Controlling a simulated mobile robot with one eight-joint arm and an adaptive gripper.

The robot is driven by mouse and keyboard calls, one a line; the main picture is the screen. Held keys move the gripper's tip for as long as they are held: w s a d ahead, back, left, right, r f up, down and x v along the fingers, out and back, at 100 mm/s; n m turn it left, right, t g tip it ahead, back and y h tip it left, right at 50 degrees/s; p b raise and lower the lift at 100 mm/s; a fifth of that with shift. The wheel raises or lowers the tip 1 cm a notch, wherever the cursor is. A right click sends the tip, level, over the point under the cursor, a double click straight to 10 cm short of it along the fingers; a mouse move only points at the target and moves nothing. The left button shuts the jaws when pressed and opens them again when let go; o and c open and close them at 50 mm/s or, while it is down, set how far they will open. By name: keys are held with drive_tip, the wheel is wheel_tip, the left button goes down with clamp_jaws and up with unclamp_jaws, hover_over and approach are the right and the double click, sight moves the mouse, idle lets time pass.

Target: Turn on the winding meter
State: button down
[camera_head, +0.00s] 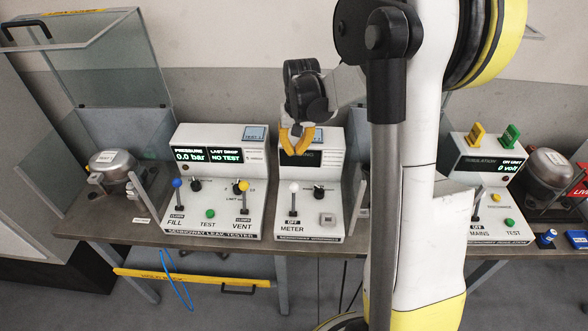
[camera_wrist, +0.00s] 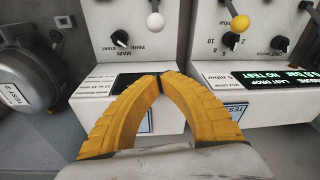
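The winding meter (camera_head: 336,216) is the white console in the middle of the bench. Its lever with a white ball (camera_head: 294,187) stands above a plate reading OFF and the word METER. A black selector knob (camera_head: 318,191) is to the lever's right. My gripper (camera_head: 296,151) is in front of the meter's dark screen, above and behind the lever, and hides part of the screen. In the wrist view, the yellow fingers (camera_wrist: 159,79) meet at their tips with nothing between them. The white ball (camera_wrist: 155,21) is beyond the tips, apart from them; the selector knob (camera_wrist: 119,38) also shows.
The leak tester (camera_head: 219,216) with blue and yellow levers stands left of the meter. A compressor (camera_head: 112,162) sits at the far left. My arm hides the bench right of the meter. An insulation tester (camera_head: 488,158) and another compressor (camera_head: 550,170) are farther right.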

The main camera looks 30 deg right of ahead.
sight(293, 169)
drive_tip(key=f+b, duration=0.1)
drive_tip(key=f, duration=0.2)
drive_tip(key=w+f+b, duration=0.1)
drive_tip(key=f, duration=0.2)
drive_tip(key=f+b, duration=0.1)
drive_tip(key=f, duration=0.2)
drive_tip(key=shift+w+d+f, duration=0.1)
drive_tip(key=shift+w+f, duration=0.15)
drive_tip(key=shift+f, duration=0.1)
drive_tip(key=s, duration=0.1)
drive_tip(key=s+a, duration=0.1)
drive_tip(key=s, duration=0.1)
drive_tip(key=shift+a+r, duration=0.15)
drive_tip(key=shift+r, duration=0.25)
drive_tip(key=shift+s+a, duration=0.15)
drive_tip(key=shift+s, duration=0.15)
drive_tip(key=shift+s+r+b, duration=0.1)
drive_tip(key=shift+r+b, duration=0.05)
drive_tip(key=shift+b, duration=0.15)
drive_tip(key=shift+s+a+r+h, duration=0.15)
drive_tip(key=shift+s+h, duration=0.05)
drive_tip(key=shift+h, duration=0.1)
